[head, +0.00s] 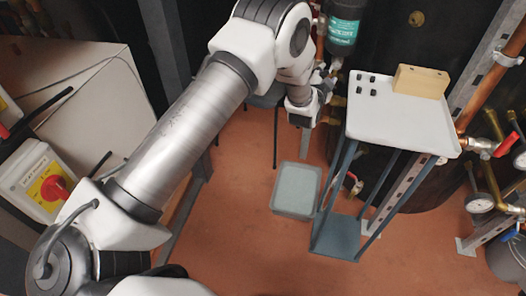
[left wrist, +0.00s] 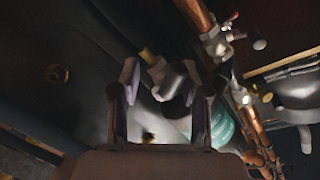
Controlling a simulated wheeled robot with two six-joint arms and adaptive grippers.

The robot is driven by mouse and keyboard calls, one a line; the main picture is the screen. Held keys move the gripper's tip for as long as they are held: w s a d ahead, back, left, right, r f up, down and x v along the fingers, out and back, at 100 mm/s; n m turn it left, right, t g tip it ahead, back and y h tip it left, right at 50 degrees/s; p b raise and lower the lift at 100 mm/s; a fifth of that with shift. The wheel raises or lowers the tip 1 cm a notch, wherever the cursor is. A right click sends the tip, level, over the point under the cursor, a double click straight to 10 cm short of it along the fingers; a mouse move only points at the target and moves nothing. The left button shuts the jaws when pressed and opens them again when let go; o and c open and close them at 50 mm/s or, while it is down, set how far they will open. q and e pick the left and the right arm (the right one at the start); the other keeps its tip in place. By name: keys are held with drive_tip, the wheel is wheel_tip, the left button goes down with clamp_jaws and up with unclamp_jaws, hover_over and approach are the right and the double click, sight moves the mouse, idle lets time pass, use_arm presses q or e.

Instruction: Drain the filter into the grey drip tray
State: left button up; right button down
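The filter (head: 345,22), a dark cylinder with a teal label, is at the top of the head view, beside a copper pipe. Its teal label also shows in the left wrist view (left wrist: 222,126). The grey drip tray (head: 296,190) lies on the floor below, left of a small stand. My left gripper (head: 326,88) is just below the filter, largely hidden by my wrist. In the left wrist view its fingers (left wrist: 162,100) are apart, with a grey fitting with a brass end (left wrist: 172,82) showing between them. I cannot tell whether they touch it. My right gripper is not in view.
A stand with a white top (head: 400,122) holds a tan block (head: 421,81) and several small dark pieces. A dark tank, pipes, gauges and a red-handled valve (head: 507,143) are at right. A box with a red knob (head: 54,188) is at left. The front floor is clear.

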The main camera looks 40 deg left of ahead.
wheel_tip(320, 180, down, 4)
drive_tip(key=b, duration=0.3)
use_arm(q)
drive_tip(key=s+f+n+g+h+p, duration=0.1)
drive_tip(key=s+n+g+p, duration=0.4)
drive_tip(key=s+p, duration=1.9)
drive_tip(key=s+f+g, duration=0.1)
drive_tip(key=s+g, duration=0.2)
drive_tip(key=s, duration=0.6)
drive_tip(key=shift+a+f+h+p, duration=0.2)
drive_tip(key=shift+f+h+p, duration=0.1)
drive_tip(key=shift+f, duration=0.1)
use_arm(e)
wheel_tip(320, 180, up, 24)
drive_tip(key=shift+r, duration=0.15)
